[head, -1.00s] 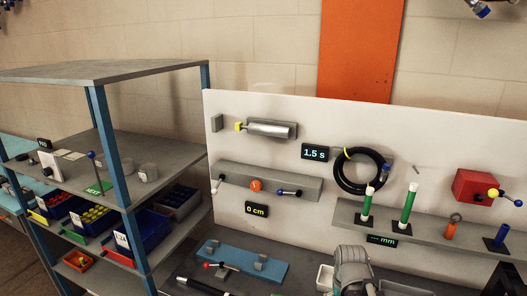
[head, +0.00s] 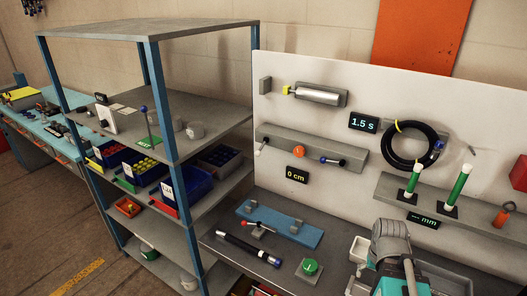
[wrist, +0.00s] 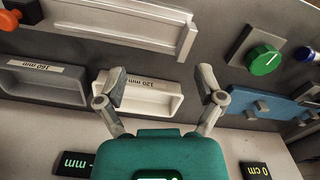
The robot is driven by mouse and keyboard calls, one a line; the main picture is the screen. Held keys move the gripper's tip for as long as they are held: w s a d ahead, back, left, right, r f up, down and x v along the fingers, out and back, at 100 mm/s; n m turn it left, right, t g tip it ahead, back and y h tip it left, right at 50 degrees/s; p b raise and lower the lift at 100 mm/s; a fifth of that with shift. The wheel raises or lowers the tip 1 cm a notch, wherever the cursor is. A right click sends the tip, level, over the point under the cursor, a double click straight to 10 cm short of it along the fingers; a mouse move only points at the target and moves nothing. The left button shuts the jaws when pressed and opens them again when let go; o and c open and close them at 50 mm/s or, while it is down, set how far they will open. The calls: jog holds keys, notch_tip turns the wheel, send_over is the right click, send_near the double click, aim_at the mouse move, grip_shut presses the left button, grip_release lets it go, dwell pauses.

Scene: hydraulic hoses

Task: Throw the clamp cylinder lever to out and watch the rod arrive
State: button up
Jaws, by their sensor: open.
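A silver cylinder (head: 318,95) with a yellow rod end (head: 287,90) is mounted on the upper left of the white panel. I cannot read which one is the clamp cylinder lever. The display beneath reads 0 cm (head: 297,175); it also shows in the wrist view (wrist: 262,170). My gripper (wrist: 162,90) is open and empty, its fingers in front of a white bin marked 120 mm (wrist: 148,82).
A 1.5 s display (head: 364,122) and a coiled black hose (head: 390,150) hang right of the cylinder. On the bench are a blue rack (head: 270,212), a black hose (head: 248,249) and a green knob (head: 310,267). Shelving (head: 205,148) stands left.

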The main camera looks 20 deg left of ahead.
jog(key=shift+w+a, duration=0.45)
jog(key=c, duration=0.4)
jog(key=w+a+y, duration=0.1)
jog(key=a, duration=0.1)
jog(key=w+a+t+y, duration=0.1)
jog(key=w+a, duration=0.1)
jog(key=shift+w+r, duration=0.1)
jog(key=shift+w, duration=0.1)
grip_shut()
jog(key=w+a+r+m+t+y, duration=0.4)
jog(key=w+a+r+y, duration=0.2)
jog(key=w+a, duration=0.5)
jog(key=w+a+r+m+t+y+b, duration=0.1)
jog(key=w+a+r+m+t+y, duration=0.3)
jog(key=w+a+r, duration=0.6)
jog(key=shift+w+a+m+t+y, duration=0.4)
jog(key=shift+w+a+m+y, duration=0.5)
jog(key=shift+a, duration=2.3)
